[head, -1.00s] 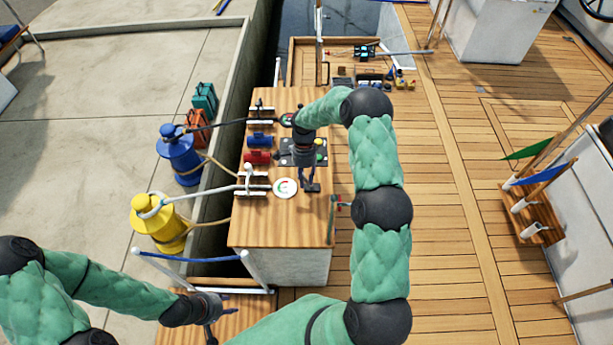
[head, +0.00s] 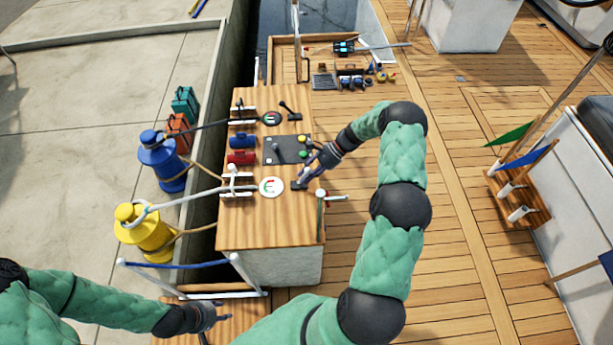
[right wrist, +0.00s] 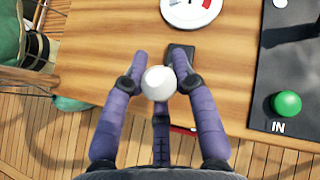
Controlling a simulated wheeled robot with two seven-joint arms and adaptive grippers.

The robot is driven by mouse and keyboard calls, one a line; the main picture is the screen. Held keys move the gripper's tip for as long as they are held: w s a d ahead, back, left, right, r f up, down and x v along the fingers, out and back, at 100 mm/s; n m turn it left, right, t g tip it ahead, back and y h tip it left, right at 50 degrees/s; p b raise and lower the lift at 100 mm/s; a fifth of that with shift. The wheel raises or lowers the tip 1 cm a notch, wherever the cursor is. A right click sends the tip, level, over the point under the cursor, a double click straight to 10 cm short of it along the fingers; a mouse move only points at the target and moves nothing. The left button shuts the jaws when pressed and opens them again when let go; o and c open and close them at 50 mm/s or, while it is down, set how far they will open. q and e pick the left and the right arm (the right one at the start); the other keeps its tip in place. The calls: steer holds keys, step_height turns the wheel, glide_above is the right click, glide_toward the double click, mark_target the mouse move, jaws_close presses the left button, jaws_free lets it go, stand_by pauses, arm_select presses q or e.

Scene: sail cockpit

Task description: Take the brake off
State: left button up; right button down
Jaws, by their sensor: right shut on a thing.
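A wooden console (head: 262,225) stands at the dock side. A lever with a white ball knob rises from a black base (head: 298,185) near its right edge, beside a round dial (head: 271,187). My right gripper (head: 308,173) reaches in from the right and is shut on the lever knob (right wrist: 159,83). In the right wrist view its fingers flank the knob, with the dial (right wrist: 190,8) beyond. A second lever with a dark knob (head: 288,107) stands at the console's far end, beside another dial (head: 271,118). My left gripper (head: 216,317) is low at left; its fingers are unclear.
A black panel (head: 285,150) with green and yellow buttons lies between the levers; its green button (right wrist: 286,103) is labelled IN. Red (head: 242,157) and blue (head: 243,140) cylinders and roped cleats line the console's left side. Open deck (head: 460,200) lies to the right.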

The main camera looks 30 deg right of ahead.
arm_select(q)
steer(key=shift+f+b, duration=0.7)
steer(key=shift+f, duration=0.25)
arm_select(e)
steer(key=shift+d+f+t+y, duration=0.15)
steer(key=shift+d+t+y, duration=0.35)
steer(key=shift+d+y, duration=0.25)
steer(key=c, duration=1.1)
jaws_free()
steer(key=shift+s+a, duration=0.1)
steer(key=shift+s, duration=0.05)
steer(key=shift+f, duration=0.1)
arm_select(q)
steer(key=shift+a+f, duration=0.3)
steer(key=shift+a, duration=0.35)
arm_select(e)
steer(key=v, duration=1.2)
